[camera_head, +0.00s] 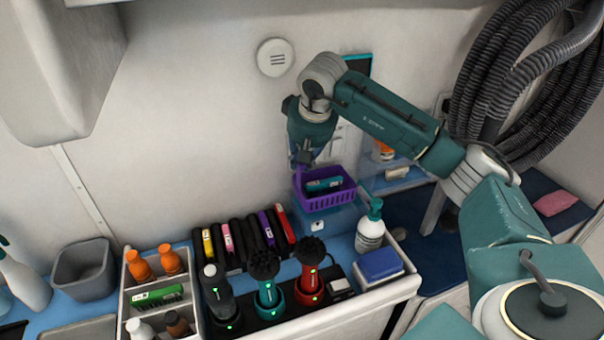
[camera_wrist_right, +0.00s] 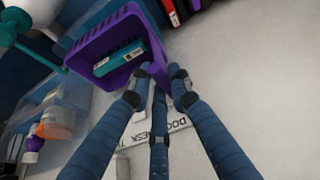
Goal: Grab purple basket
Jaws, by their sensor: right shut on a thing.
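The purple basket (camera_head: 328,197) is in the head view, right of centre, close to the back wall and above the blue surface. A small teal box with a white label (camera_head: 322,184) lies inside it. My right gripper (camera_head: 301,168) reaches down from above and is shut on the basket's left rim. In the right wrist view the fingers (camera_wrist_right: 160,80) close on the near wall of the basket (camera_wrist_right: 105,40), and the teal box (camera_wrist_right: 120,58) shows inside. Whether the basket's bottom touches the surface is hard to tell. My left gripper is not in view.
A blue box (camera_head: 380,265) sits near the front edge. A dark hose (camera_head: 520,75) hangs at right.

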